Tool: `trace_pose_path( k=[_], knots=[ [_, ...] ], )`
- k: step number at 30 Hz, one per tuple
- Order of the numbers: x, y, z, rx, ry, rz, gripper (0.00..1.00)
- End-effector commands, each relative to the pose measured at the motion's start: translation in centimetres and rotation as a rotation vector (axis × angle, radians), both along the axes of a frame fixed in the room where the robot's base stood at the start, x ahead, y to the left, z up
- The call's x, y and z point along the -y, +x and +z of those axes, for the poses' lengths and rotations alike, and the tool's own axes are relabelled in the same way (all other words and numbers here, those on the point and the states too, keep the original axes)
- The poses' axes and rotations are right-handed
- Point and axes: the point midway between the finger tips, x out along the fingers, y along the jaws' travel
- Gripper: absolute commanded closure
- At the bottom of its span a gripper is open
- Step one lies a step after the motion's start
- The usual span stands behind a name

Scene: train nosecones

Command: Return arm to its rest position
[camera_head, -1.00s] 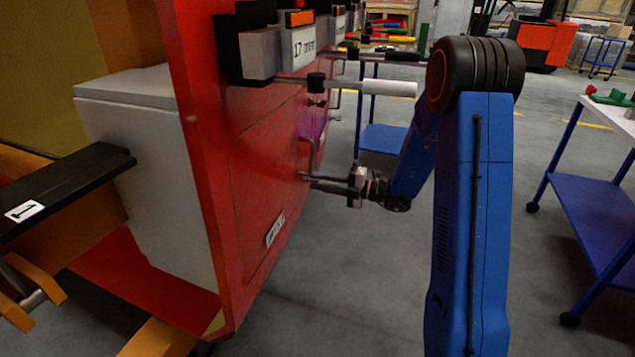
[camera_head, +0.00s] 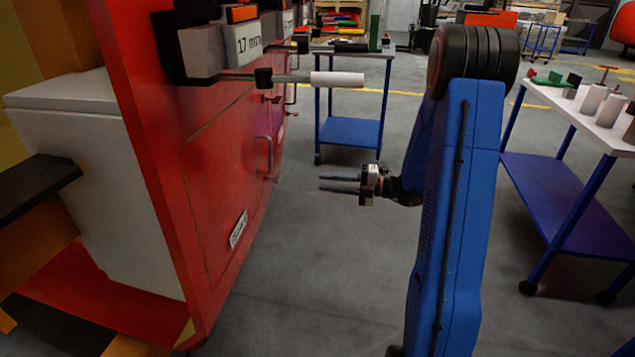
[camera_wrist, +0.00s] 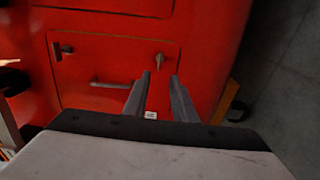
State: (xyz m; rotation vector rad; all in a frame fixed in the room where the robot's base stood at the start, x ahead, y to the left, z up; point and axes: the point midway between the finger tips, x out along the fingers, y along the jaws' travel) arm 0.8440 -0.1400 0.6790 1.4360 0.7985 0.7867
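My gripper (camera_head: 340,185) is at the middle of the head view, in front of the red nosecone panel (camera_head: 215,170) and clear of it. Its two dark fingers point left, toward the red panel, with a gap between them and nothing held. In the wrist view the fingers (camera_wrist: 160,90) are spread apart. Beyond them are a red hatch door with a grey handle (camera_wrist: 112,84) and a latch (camera_wrist: 67,49). My blue arm stands upright at the right of the head view and bends down to the gripper.
A 17 mm tool with a white handle (camera_head: 337,78) sticks out from the panel above my gripper. A blue-framed table (camera_head: 350,132) stands behind. A white-topped cart (camera_head: 568,100) with several parts is at the right. Grey floor lies free between them.

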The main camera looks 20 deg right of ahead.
Motion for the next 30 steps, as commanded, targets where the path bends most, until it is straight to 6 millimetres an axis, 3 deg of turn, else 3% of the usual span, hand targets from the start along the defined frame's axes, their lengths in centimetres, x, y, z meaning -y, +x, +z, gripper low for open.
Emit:
trace_pose_path(
  k=[21, 26, 30],
  knots=[
    [0.4, -0.5, 0.1, 0.006, -0.008, 0.006, 0.76],
    [-1.8, -2.0, 1.2, 0.080, -0.107, 0.073, 0.76],
    [-5.5, -5.0, 2.6, 0.222, -0.276, 0.199, 0.76]
  ],
)
